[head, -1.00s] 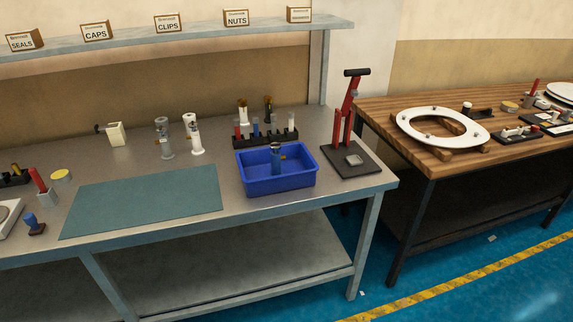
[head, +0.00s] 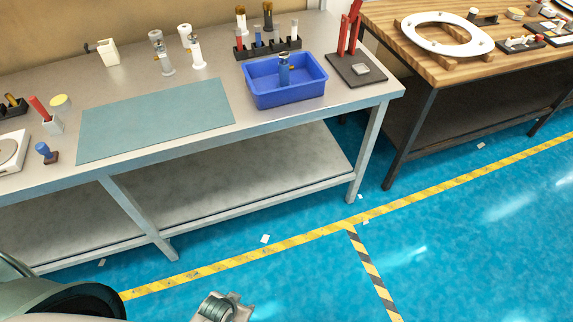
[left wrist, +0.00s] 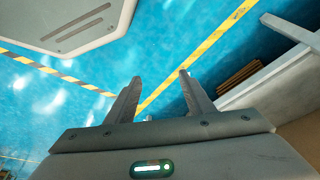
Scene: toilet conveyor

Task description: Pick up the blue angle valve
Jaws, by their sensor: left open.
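A blue upright fitting with a grey top and a small orange side part, which looks like the blue angle valve (head: 284,70), stands in the blue bin (head: 291,97) on the metal workbench. The bin wall hides its lower part. My left gripper shows only in part at the bottom edge of the head view, over the floor and well in front of the bench, far from the valve. In the left wrist view, my left gripper (left wrist: 160,76) is open and empty, its two fingers apart over the blue floor. My right gripper is not in view.
A grey fitting (head: 164,58) and a white one (head: 196,54) stand left of the bin. A black rack (head: 268,48) with upright parts stands behind it. A red press (head: 350,35) stands right of it. The green mat (head: 155,120) is bare.

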